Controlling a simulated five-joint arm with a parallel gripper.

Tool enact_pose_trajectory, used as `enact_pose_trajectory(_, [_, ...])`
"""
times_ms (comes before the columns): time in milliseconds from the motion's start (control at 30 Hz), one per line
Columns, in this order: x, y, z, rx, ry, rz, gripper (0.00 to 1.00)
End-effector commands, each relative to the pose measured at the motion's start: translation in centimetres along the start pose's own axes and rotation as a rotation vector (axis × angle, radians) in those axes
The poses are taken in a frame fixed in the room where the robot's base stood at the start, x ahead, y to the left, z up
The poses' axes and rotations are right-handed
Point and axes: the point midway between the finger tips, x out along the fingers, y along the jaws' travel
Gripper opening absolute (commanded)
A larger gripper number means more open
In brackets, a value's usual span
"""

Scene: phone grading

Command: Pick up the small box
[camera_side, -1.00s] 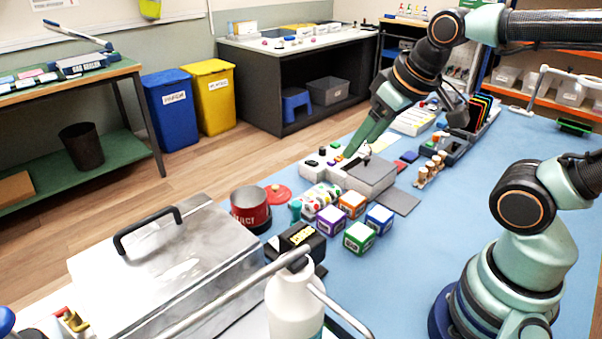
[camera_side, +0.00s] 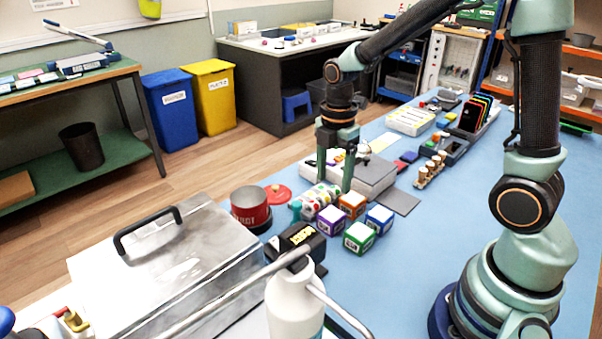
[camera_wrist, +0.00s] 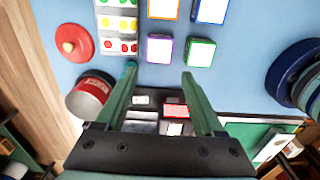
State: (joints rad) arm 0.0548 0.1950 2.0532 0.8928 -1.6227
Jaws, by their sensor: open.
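Four-sided small boxes with white labels stand close together on the blue mat: purple (camera_side: 330,220), orange (camera_side: 352,205), blue (camera_side: 379,218) and green (camera_side: 358,238). I cannot tell which one the task names. In the wrist view, the purple box (camera_wrist: 159,49) and green box (camera_wrist: 200,52) lie just beyond my fingertips, with the orange (camera_wrist: 163,8) and blue (camera_wrist: 210,10) boxes cut by the top edge. My gripper (camera_side: 334,187) is open and points down, above and behind the boxes in the side view. Its spread fingers (camera_wrist: 159,72) hold nothing.
A tray of coloured dots (camera_side: 318,197) lies left of the boxes, with a red tin (camera_side: 250,208) and red lid (camera_side: 278,194) beyond. A black device (camera_side: 298,240) stands in front. A grey box (camera_side: 375,175) lies behind. The mat right of the boxes is clear.

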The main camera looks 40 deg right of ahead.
Motion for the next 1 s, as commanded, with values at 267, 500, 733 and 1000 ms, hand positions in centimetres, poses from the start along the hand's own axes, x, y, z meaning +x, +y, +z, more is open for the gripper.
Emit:
enact_pose_trajectory(267, [4.3, -0.1, 0.0, -0.005, 0.0, -0.007, 0.7])
enact_pose_trajectory(500, [6.6, 0.0, 0.1, -0.004, 0.0, -0.002, 0.7])
enact_pose_trajectory(733, [8.9, 0.0, 0.4, -0.003, 0.0, -0.005, 0.7])
enact_pose_trajectory(1000, [11.7, 0.1, 0.5, -0.004, 0.0, -0.002, 0.7])
